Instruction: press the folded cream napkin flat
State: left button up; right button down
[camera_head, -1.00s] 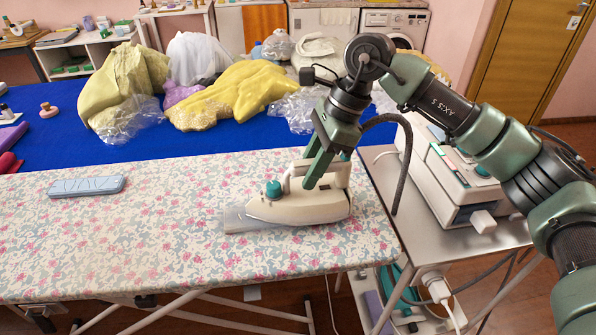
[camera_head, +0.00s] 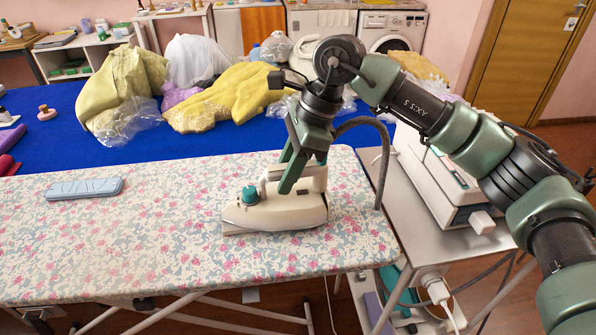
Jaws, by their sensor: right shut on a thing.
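A cream iron (camera_head: 287,212) with a teal knob is on the flowered ironing board (camera_head: 120,250), right of its middle, nose to the left. My right gripper (camera_head: 288,182) is shut on the iron's handle from above. The iron looks level and low on the board; I cannot tell what is directly beneath its sole. The folded cream napkin cannot be made out; it may be hidden under the iron. My left gripper is not in view.
A blue-grey ribbed rest (camera_head: 85,188) lies on the board's left. Behind is a blue table (camera_head: 48,140) with yellow cloth (camera_head: 230,97) and bagged garments. A metal stand (camera_head: 408,215) with a white steam unit (camera_head: 440,180) is at right. The board's left-middle is clear.

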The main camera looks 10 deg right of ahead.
aim_at(251, 189)
jog(key=shift+a, duration=0.15)
jog(key=shift+a+r, duration=0.1)
jog(key=shift+a, duration=2.4)
jog(key=shift+s+a, duration=0.15)
jog(key=shift+a, duration=1.1)
jog(key=shift+s+a, duration=0.1)
jog(key=shift+a, duration=1.1)
notch_tip(251, 189, up, 7)
jog(key=p, duration=0.3)
